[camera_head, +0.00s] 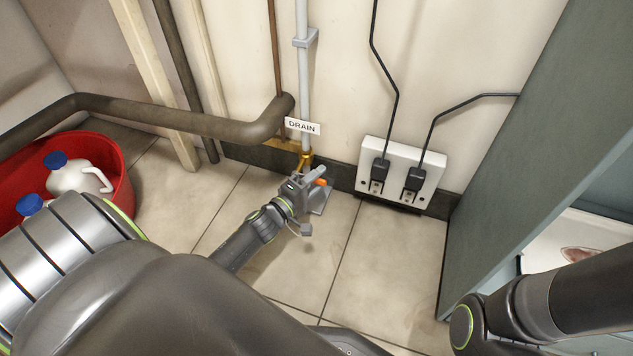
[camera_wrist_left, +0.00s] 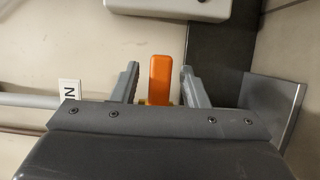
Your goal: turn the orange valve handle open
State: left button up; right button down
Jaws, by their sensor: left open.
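The orange valve handle (camera_head: 320,182) shows just right of my left gripper in the head view, low on the drain pipe near the floor. In the left wrist view the orange handle (camera_wrist_left: 159,80) stands between the two grey fingers of my left gripper (camera_wrist_left: 158,82). The fingers are open, with a gap on each side of the handle. In the head view my left gripper (camera_head: 312,181) partly hides the valve. A brass fitting (camera_head: 305,160) sits above it. My right arm shows at the lower right, but its gripper is out of view.
A DRAIN label (camera_head: 302,126) hangs on the grey pipe (camera_head: 303,80). A white outlet box (camera_head: 403,172) with two black plugs is to the right. A red tub (camera_head: 122,190) with white jugs stands at left. A grey-green panel (camera_head: 535,130) stands at right.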

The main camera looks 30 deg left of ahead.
pick_arm(q)
grip_shut()
